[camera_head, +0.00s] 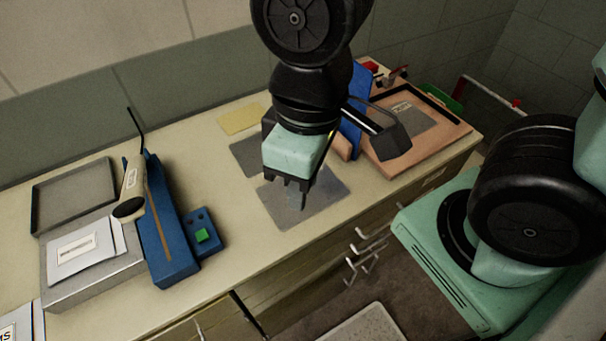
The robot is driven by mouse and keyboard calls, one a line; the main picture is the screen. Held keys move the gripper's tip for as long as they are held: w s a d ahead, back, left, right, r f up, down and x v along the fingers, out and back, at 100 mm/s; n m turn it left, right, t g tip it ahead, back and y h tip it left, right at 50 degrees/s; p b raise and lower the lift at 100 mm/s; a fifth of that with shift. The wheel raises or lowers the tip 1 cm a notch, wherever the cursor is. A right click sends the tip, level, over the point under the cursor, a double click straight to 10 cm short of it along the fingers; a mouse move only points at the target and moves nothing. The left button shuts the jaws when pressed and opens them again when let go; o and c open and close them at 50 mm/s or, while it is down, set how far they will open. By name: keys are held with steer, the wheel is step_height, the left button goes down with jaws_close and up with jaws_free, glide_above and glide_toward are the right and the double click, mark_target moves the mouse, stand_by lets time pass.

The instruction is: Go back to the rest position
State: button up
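My gripper (292,190) is over the middle of the beige workbench (240,247), above a grey mat (325,199). Its dark fingers point down. The fingers are small and dark against the mat, so I cannot tell whether they are open or shut, and I see no clear object between them. My arm comes down from the top of the picture.
At left are a blue stand (165,235) with a handheld tool (132,187), a green button box (203,236), a grey tray (75,196) and a grey box (95,270). At right are a brown tray (433,150) and a blue panel (354,112).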

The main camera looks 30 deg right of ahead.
step_height(320, 180, down, 6)
steer(key=b, duration=0.5)
steer(key=shift+w+r+b, duration=0.1)
steer(key=shift+r+b, duration=0.05)
steer(key=shift+b, duration=0.25)
steer(key=shift+d, duration=0.1)
